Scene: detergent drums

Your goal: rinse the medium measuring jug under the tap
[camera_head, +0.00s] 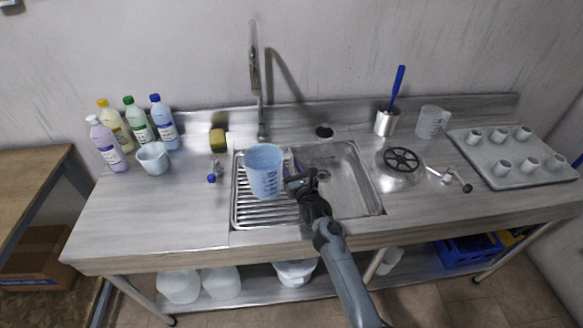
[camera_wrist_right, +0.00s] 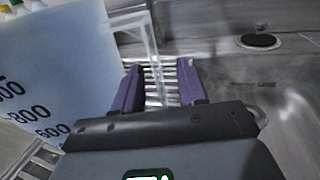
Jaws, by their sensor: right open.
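A translucent blue measuring jug (camera_head: 264,170) with dark graduations stands upright over the ribbed drainer at the left of the sink (camera_head: 368,187). Its wall fills the left of the right wrist view (camera_wrist_right: 60,75), with its pale handle (camera_wrist_right: 150,45) beside it. My right gripper (camera_head: 294,174) is at the jug's right side. Its purple fingers (camera_wrist_right: 160,88) are open, with the handle's lower part showing between them. The tall tap (camera_head: 255,80) rises behind the sink. Other jugs stand at the left (camera_head: 153,158) and back right (camera_head: 432,121). My left gripper is out of view.
Several detergent bottles (camera_head: 138,126) stand at the back left, near a sponge (camera_head: 217,140). A metal cup (camera_head: 387,123) with a blue-handled brush, a round strainer part (camera_head: 401,160) and a tray of small white cups (camera_head: 487,174) are at the right. The left front counter is clear.

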